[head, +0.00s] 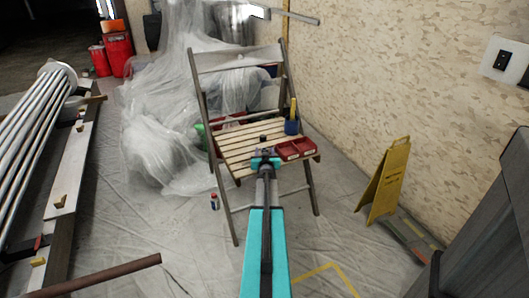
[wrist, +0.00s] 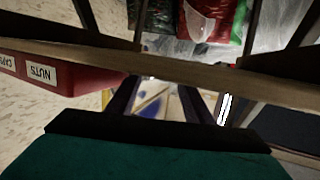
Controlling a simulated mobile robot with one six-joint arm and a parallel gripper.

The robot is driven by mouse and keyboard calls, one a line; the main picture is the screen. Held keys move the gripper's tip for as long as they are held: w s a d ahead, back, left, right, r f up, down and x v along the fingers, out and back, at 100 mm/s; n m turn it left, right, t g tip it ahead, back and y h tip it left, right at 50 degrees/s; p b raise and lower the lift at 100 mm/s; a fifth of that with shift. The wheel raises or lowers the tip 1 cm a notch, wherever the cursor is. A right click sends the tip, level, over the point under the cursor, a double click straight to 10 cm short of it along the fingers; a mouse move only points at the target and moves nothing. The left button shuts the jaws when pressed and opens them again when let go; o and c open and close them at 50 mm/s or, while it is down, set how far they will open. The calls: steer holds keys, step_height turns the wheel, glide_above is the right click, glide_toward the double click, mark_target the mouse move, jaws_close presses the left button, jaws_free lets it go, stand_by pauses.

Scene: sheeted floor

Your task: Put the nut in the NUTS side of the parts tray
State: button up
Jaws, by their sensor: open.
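The red parts tray (head: 296,149) sits on the right side of a slatted folding chair's seat. Its wall (wrist: 85,80) shows at the left of the wrist view, with an upside-down NUTS label and part of a second label. A small dark piece (head: 263,138) on the seat, just beyond my gripper, may be the nut; it is too small to be sure. My gripper (head: 265,161) is open at the seat's front edge, left of the tray. In the wrist view my gripper (wrist: 162,97) shows nothing clearly between its fingers, and I cannot make out the nut.
The wooden chair (head: 238,148) stands on the sheeted floor, and its seat edge crosses the wrist view. A blue cup (head: 292,126) with something yellow stands behind the tray. A yellow floor sign (head: 385,180) is to the right. Plastic sheeting (head: 165,110) is heaped at left.

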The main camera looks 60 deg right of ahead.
steer(key=v, duration=1.1)
steer(key=shift+p, duration=0.4)
steer(key=shift+s, duration=0.1)
stand_by(0.5)
